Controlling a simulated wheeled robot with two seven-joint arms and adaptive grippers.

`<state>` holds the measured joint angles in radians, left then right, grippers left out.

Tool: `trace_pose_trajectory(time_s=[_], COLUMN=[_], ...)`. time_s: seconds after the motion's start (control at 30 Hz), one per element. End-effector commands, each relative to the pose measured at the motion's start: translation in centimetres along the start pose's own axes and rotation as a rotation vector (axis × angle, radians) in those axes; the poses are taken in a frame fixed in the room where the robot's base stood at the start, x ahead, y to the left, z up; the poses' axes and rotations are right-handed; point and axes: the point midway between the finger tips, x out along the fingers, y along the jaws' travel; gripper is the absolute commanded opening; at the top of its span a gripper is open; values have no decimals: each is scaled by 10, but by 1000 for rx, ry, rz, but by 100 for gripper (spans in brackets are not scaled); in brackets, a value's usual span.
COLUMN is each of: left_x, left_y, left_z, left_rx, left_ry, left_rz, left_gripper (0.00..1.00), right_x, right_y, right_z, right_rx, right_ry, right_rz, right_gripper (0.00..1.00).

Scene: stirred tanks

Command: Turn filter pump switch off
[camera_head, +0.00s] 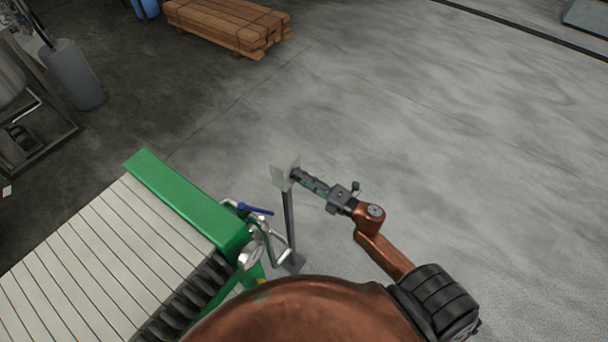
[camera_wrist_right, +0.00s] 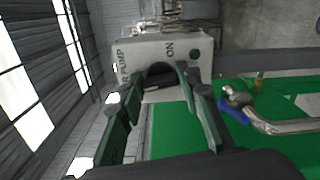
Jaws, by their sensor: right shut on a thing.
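The filter pump switch box (camera_head: 285,168) is a pale box on a grey post, to the right of the green filter press. In the right wrist view its face (camera_wrist_right: 178,48) carries the letters "PUMP" and "ON", turned sideways, and a dark green round spot. A black switch knob (camera_wrist_right: 158,70) sits on this face, partly hidden by the fingers. My right gripper (camera_head: 298,175) reaches the box from the right. In the right wrist view its two fingers (camera_wrist_right: 157,80) are on either side of the knob and shut on it. My left gripper is out of view.
The green-framed filter press (camera_head: 190,200) with white plates fills the lower left. A blue-handled valve (camera_head: 255,209) and metal pipes stand close to the post. Stacked planks (camera_head: 225,22) lie at the back. The floor on the right is clear.

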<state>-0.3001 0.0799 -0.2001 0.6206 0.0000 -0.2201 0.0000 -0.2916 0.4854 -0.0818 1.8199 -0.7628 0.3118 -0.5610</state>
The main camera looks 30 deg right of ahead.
Motion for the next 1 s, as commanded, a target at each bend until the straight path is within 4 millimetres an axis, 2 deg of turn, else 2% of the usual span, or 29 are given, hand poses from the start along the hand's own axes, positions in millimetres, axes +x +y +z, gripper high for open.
trace_pose_trajectory(time_s=[0.1,0.4,0.93,0.97,1.0], left_x=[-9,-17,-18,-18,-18], left_y=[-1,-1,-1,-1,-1], left_z=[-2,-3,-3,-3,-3], left_rx=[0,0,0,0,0], left_ry=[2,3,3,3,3], left_rz=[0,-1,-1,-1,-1], left_gripper=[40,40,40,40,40], right_x=[0,0,0,0,0], right_y=[2,0,-1,-1,-1], right_z=[1,1,1,1,1], right_rx=[73,180,205,205,205], right_ry=[-2,-2,-2,-2,-2], right_rz=[-1,-1,0,0,0], right_gripper=[7,7,7,32,35])
